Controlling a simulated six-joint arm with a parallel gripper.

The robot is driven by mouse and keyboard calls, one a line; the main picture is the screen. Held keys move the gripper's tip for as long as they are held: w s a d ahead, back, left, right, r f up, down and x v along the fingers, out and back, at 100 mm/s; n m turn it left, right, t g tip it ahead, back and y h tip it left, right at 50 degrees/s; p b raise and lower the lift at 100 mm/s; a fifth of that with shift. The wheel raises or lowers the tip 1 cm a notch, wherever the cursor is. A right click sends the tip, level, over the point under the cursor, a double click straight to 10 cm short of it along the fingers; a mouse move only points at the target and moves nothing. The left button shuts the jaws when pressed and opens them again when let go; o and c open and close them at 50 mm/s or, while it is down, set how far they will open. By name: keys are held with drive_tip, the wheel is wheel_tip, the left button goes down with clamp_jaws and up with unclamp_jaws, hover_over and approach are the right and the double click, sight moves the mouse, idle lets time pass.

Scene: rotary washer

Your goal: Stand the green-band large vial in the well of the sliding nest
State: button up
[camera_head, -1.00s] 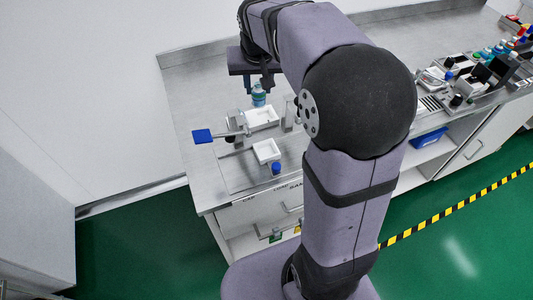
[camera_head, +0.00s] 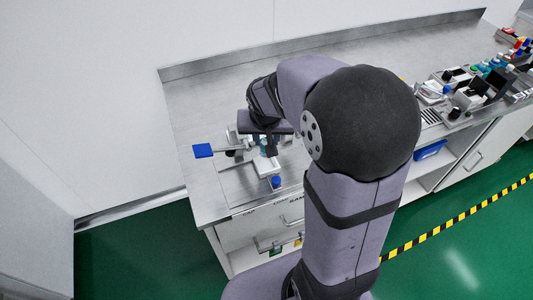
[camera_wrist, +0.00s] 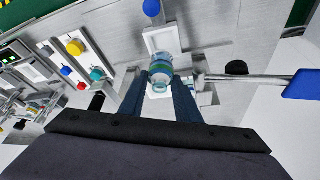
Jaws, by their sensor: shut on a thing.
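The green-band large vial (camera_wrist: 160,70) is clear with a green band and is held between the fingertips of my gripper (camera_wrist: 165,88) in the wrist view. In the head view my gripper (camera_head: 264,148) is over the white fixtures near the bench's left end, and the vial is mostly hidden there. A white square tray (camera_wrist: 162,39) lies just beyond the vial in the wrist view and also shows in the head view (camera_head: 266,169). Another white part lies under the vial, largely covered by it and my fingers. I cannot tell which part holds the nest's well.
A blue paddle (camera_head: 203,151) on a metal rod sticks out to the left; in the wrist view it is at right (camera_wrist: 303,84). Racks and devices (camera_head: 468,92) crowd the bench's right. The bench behind is clear.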

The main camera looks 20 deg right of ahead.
drive_tip(key=shift+f, duration=3.05)
drive_tip(key=shift+b, duration=0.3)
drive_tip(key=shift+f, duration=0.15)
drive_tip(key=o, duration=1)
drive_tip(key=shift+o, duration=0.2)
drive_tip(key=shift+s+r, duration=0.1)
drive_tip(key=shift+r, duration=0.5)
drive_tip(key=v, duration=1.1)
drive_tip(key=s+a+f+n+g+y, duration=0.1)
drive_tip(key=s+a+f+n+g, duration=0.1)
drive_tip(key=s+f, duration=0.3)
drive_tip(key=s+a+f+n+g, duration=0.2)
drive_tip(key=s+f, duration=0.3)
drive_tip(key=s, duration=0.4)
drive_tip(key=shift+a+f+n+y+b, duration=0.2)
drive_tip(key=shift+n+y+b, duration=0.1)
drive_tip(key=shift+y, duration=0.1)
